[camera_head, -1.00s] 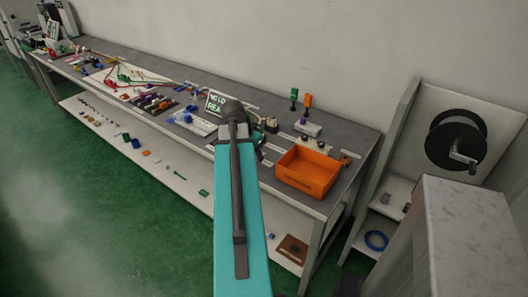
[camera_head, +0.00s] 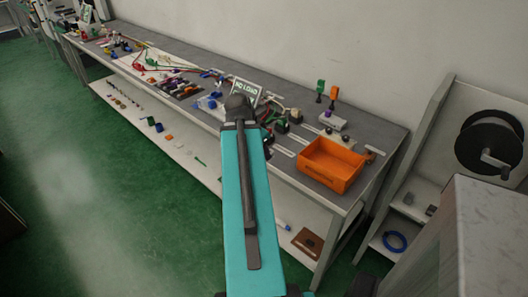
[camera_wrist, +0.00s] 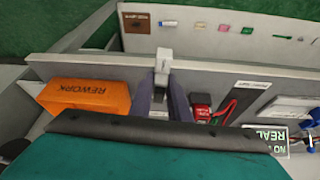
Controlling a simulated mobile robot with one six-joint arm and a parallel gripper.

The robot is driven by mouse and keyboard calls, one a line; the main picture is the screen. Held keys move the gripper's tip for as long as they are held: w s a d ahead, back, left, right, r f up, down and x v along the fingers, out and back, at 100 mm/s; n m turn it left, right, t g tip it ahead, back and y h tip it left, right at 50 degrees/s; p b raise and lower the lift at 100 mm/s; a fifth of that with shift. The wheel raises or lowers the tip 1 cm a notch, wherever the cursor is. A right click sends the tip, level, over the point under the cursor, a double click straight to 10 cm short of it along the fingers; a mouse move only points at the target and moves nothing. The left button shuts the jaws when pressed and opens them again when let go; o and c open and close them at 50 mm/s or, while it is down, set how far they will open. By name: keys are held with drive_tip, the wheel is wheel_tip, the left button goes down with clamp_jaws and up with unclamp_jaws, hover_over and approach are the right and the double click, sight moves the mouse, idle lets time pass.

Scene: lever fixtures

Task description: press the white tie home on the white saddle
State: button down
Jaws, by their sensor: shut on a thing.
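In the wrist view, my gripper (camera_wrist: 162,82) is shut on a small pale block, which looks like the white tie (camera_wrist: 164,56). The tie sticks out past the fingertips, over the bench's front edge in the picture. Whether it touches anything below cannot be told. In the head view my own teal arm hides the gripper and the tie. I cannot make out the white saddle for certain in either view.
An orange REWORK bin (camera_head: 331,163) stands at the right end of the grey bench; it also shows in the wrist view (camera_wrist: 88,99). A lower shelf (camera_wrist: 215,32) holds small parts.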

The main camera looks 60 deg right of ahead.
drive_tip(key=w+a+r+n+t, duration=0.25)
drive_tip(key=w+a+n, duration=0.35)
drive_tip(key=w+a, duration=0.6)
drive_tip(key=w+a+r+n+t, duration=0.25)
drive_tip(key=w+a+n, duration=0.4)
drive_tip(key=w, duration=0.85)
drive_tip(key=w+a+r+n+y, duration=0.1)
drive_tip(key=w+a+r+n, duration=0.1)
drive_tip(key=a, duration=0.9)
drive_tip(key=w+a+r+n+y, duration=0.1)
drive_tip(key=w+a+n, duration=0.3)
drive_tip(key=a, duration=0.7)
drive_tip(key=w+a+r+n+t+y, duration=0.1)
drive_tip(key=w+a+r+n+y, duration=0.1)
drive_tip(key=w+a, duration=0.4)
drive_tip(key=a+r+n, duration=0.1)
drive_tip(key=a, duration=0.4)
drive_tip(key=shift+n, duration=0.25)
